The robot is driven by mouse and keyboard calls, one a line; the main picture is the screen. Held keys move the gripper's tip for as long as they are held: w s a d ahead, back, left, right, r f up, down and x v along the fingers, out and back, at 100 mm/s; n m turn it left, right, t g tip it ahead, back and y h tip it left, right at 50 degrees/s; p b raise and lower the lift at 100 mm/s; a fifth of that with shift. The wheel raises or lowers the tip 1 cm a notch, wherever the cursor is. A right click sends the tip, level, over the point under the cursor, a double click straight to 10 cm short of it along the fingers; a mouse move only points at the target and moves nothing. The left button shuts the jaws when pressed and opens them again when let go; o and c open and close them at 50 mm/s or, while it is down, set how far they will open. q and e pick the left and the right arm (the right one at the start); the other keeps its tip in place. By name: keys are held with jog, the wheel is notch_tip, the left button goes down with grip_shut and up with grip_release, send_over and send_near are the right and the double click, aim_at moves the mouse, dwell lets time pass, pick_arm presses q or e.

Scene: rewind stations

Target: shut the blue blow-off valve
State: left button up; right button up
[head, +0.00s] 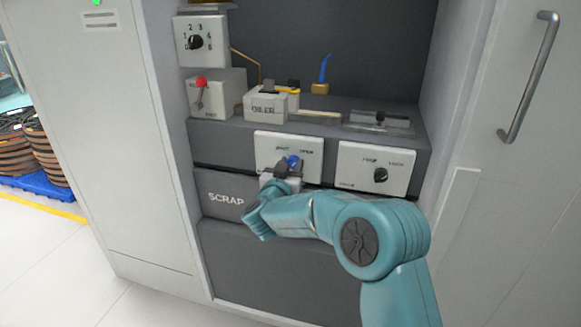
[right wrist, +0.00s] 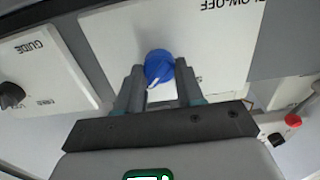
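The blue blow-off valve knob (head: 292,161) is on a white plate (head: 308,147) on the grey station front, with small labels above it that look like SHUT at left and OPEN at right. In the right wrist view the knob (right wrist: 158,66) carries a white pointer mark towards the lower left, and the plate's BLOW-OFF lettering is upside down. My right gripper (head: 282,170) is at the knob from below. In the wrist view its two fingers (right wrist: 158,82) flank the knob closely and appear to touch its sides. My left gripper is out of view.
A guide plate with a black knob (head: 381,175) is to the right. A SCRAP bin front (head: 223,197) is below left. A box with a red-tipped lever (head: 201,82), a numbered dial (head: 195,42) and an OILER block (head: 266,106) stand above. Cabinet walls close both sides.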

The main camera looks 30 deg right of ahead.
jog(key=shift+r+n+p, duration=0.1)
jog(key=shift+n+p, duration=0.2)
jog(key=shift+p, duration=0.35)
jog(key=n+p, duration=0.9)
jog(key=p, duration=0.2)
jog(key=shift+w+a+p, duration=0.1)
jog(key=shift+a+p, duration=0.05)
jog(key=shift+p, duration=0.25)
jog(key=shift+f+n+p, duration=0.2)
jog(key=shift+n+p, duration=1.1)
jog(key=shift+n, duration=0.8)
jog(key=shift+f+n+p, duration=0.15)
jog(key=shift+n+p, duration=1.1)
jog(key=shift+n, duration=0.85)
jog(key=o, duration=1.1)
jog(key=shift+c, duration=0.2)
